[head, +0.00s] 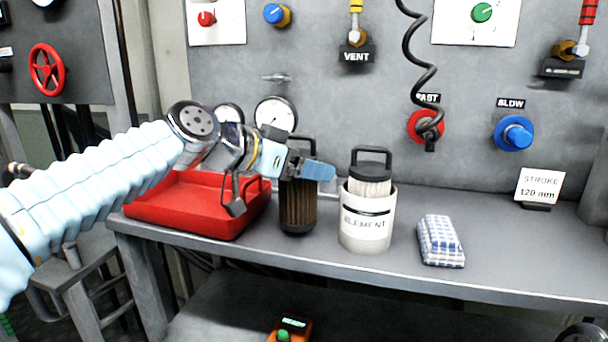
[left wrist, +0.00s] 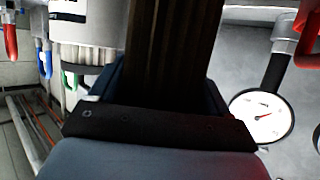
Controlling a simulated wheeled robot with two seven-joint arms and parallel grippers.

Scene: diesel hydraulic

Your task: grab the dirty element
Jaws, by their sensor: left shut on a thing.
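The dirty element (head: 298,208) is a dark brown pleated cylinder with a black handle, upright on the grey bench between the red tray and the white canister. My left gripper (head: 308,168) comes in from the left and is shut on its upper part. In the left wrist view the brown pleats of the dirty element (left wrist: 172,55) rise between the blue fingers. A clean, pale element (head: 370,185) with a black handle stands in the white canister labelled ELEMENT (head: 365,240). My right gripper is not in view.
A red tray (head: 190,222) lies left of the dirty element. A folded checked cloth (head: 441,241) and a STROKE sign (head: 540,186) are on the bench (head: 500,265) to the right. Gauges (head: 275,113), knobs and a coiled black cord (head: 425,75) are on the panel behind.

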